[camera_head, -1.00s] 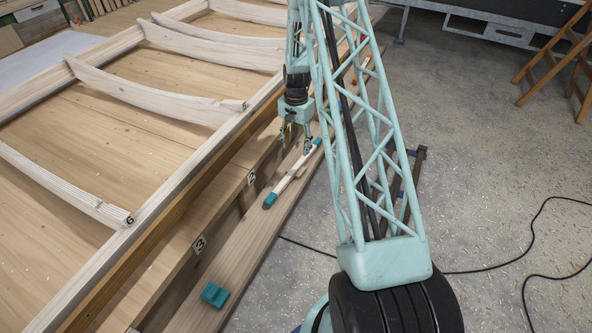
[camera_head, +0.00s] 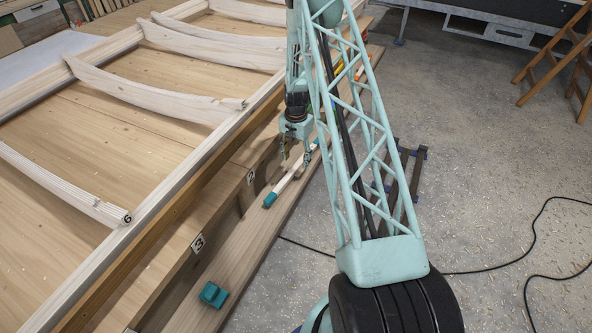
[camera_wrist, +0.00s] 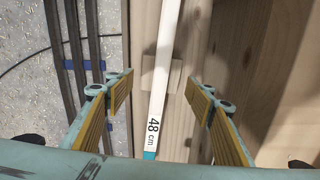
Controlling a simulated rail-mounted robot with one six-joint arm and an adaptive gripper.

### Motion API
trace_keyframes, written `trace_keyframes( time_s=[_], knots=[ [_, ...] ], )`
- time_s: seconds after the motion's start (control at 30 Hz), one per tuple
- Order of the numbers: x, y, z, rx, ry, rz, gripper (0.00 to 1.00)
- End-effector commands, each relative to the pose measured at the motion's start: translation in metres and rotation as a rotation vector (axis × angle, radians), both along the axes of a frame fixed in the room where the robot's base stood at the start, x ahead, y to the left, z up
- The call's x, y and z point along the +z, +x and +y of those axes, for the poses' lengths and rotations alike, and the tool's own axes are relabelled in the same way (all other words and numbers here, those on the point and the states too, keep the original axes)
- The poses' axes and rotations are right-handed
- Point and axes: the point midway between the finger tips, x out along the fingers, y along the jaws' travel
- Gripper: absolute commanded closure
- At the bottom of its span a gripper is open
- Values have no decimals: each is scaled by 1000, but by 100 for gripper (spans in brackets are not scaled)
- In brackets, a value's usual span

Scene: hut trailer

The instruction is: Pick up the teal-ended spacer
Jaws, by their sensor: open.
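The teal-ended spacer (camera_head: 290,182) is a slim pale stick lying on the plank beside the long frame. Its near teal end (camera_head: 270,200) is in clear view in the head view; its far end is partly hidden by my arm. In the wrist view the spacer (camera_wrist: 164,70) runs lengthwise between the fingers, marked "48 cm", with a bit of teal (camera_wrist: 150,156) at the bottom. My gripper (camera_head: 296,157) is open over the spacer's middle part. In the wrist view the open fingers (camera_wrist: 160,90) lie either side of it, apart from it.
A small block (camera_wrist: 177,77) lies under or beside the spacer. A teal block (camera_head: 213,294) sits on the plank nearer the camera. The wooden frame edge (camera_head: 165,215) with numbered tags rises left of the plank. Dark rails (camera_wrist: 83,60) and a cable lie on the floor.

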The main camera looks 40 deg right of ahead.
Motion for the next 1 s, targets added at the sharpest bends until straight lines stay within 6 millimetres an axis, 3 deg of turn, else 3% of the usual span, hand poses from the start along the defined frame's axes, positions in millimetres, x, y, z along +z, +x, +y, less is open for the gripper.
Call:
trace_keyframes(
  time_s=[0.47,1.0],
  knots=[
    [-4,0,0,0,0,0,51],
    [-50,1,0,0,0,0,51]
  ],
)
